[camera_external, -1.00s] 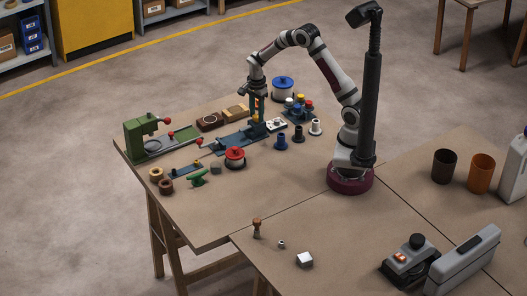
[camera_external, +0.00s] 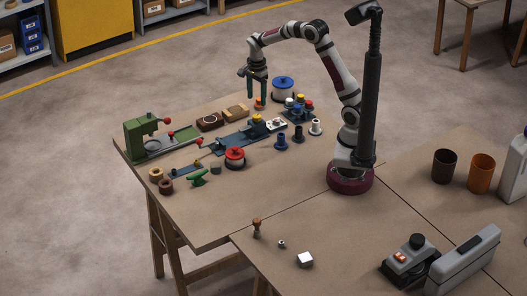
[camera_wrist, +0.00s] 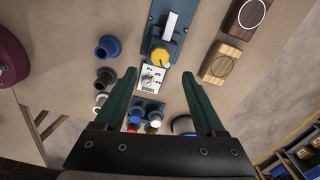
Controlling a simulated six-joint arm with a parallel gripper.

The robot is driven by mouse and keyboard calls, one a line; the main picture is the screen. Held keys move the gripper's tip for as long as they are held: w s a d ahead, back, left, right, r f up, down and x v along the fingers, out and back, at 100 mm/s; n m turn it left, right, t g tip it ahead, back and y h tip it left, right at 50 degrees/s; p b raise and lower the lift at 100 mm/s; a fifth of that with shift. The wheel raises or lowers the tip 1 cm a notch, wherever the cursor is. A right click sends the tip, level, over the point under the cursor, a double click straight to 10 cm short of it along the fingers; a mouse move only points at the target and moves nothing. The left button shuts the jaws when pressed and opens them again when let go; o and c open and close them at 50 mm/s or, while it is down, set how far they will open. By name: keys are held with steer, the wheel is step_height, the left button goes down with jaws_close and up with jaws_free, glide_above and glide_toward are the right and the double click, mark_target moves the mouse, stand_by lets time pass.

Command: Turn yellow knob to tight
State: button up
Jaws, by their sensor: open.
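The yellow knob (camera_external: 256,118) sits upright on a long blue-grey base (camera_external: 232,137) near the middle of the bench. In the wrist view the knob (camera_wrist: 162,55) lies just beyond my fingertips, with a white dial plate (camera_wrist: 150,80) beside it. The dial's markings are too small to read surely, so I cannot tell the knob's setting. My gripper (camera_external: 257,96) hangs above and apart from the knob, pointing down. Its green fingers (camera_wrist: 159,74) are spread wide with nothing held between them.
A blue-topped spool (camera_external: 283,86) and a cluster of coloured knobs (camera_external: 300,106) stand right of the base. A red-topped spool (camera_external: 235,158) stands in front. Wooden blocks (camera_external: 236,113) lie behind. A green press (camera_external: 148,138) stands at the left.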

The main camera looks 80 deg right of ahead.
step_height(320, 180, up, 8)
steer(key=shift+a, duration=0.1)
stand_by(0.4)
steer(key=s+a+r+n+y, duration=0.1)
steer(key=s+a+r+n, duration=0.2)
steer(key=s+a+n, duration=1.3)
steer(key=s+a+f+n, duration=0.3)
steer(key=s+a, duration=0.3)
steer(key=s, duration=0.3)
steer(key=shift+a+f+y, duration=0.4)
steer(key=shift+f, duration=0.15)
